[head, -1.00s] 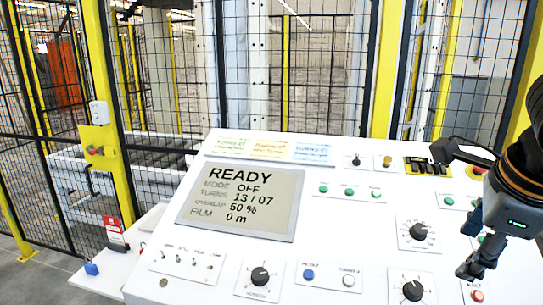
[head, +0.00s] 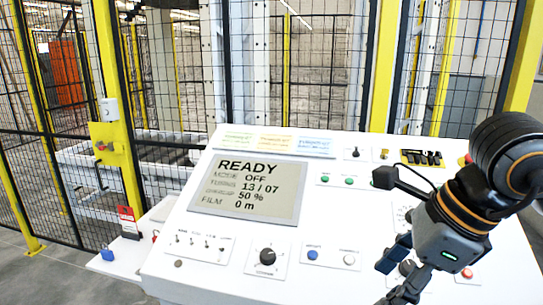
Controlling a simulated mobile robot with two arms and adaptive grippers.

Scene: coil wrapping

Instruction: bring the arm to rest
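My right gripper (head: 398,275) is in the head view, over the lower right of the white control panel (head: 350,210). Its dark fingers point down and left above the knobs there. Whether the fingers are apart or together is unclear from this angle, and I see nothing held. My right arm comes in from the right edge and hides part of the panel's right side. My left gripper is not in view.
The panel's screen (head: 247,187) reads READY. Knobs (head: 267,256), buttons (head: 312,255) and small switches (head: 200,240) cover the panel. A yellow-posted mesh fence (head: 290,70) stands behind. A red tag (head: 127,222) and blue padlock (head: 107,254) sit at the left.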

